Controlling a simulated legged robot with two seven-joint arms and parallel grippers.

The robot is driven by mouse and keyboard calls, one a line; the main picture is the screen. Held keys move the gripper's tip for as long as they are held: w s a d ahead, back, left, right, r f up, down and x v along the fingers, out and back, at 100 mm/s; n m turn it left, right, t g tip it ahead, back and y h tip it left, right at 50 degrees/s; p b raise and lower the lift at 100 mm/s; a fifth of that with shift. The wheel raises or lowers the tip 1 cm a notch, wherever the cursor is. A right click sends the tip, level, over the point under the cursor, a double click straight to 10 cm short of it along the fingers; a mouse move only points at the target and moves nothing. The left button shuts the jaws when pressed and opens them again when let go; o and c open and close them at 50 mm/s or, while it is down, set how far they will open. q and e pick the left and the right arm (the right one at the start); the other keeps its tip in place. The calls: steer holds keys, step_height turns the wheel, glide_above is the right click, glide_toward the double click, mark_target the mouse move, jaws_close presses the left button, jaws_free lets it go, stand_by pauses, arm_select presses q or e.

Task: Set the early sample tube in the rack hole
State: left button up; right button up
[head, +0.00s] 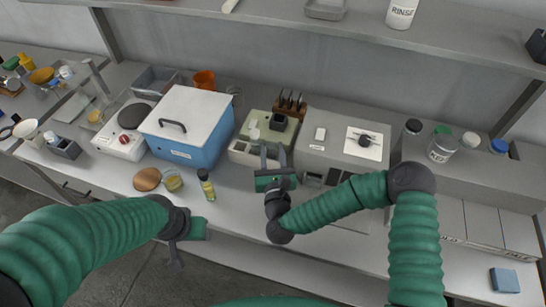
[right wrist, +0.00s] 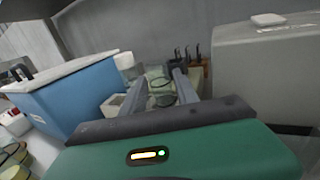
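My right gripper (head: 272,150) is over the front of the bench, before a pale green device (head: 255,133). Its two fingers point toward the back and stand apart. In the right wrist view the fingers (right wrist: 160,85) show nothing held between them. A brown rack (head: 290,105) with several dark upright items stands behind the device; it also shows in the right wrist view (right wrist: 192,72). I cannot tell its holes or which item is the early sample tube. My left gripper (head: 187,244) hangs low in front of the bench edge; its fingers are too unclear to judge.
A blue box with a white lid (head: 190,125) stands left of the device. A yellow bottle with a dark cap (head: 206,186) stands near the front edge. A grey box (head: 345,140) is to the right. A shelf (head: 300,30) runs above.

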steer(key=shift+s+r, duration=0.2)
steer(key=shift+r, duration=0.15)
steer(key=s+b, duration=0.1)
steer(key=s, duration=0.2)
steer(key=s+b, duration=0.1)
steer(key=s, duration=0.3)
steer(key=s+f+b, duration=0.1)
steer(key=s+b, duration=0.1)
steer(key=s, duration=0.2)
steer(key=shift+s+d, duration=0.1)
steer(key=shift+d, duration=0.25)
steer(key=shift+s+d+r, duration=0.1)
steer(key=shift+s+r, duration=0.05)
steer(key=shift+r, duration=0.25)
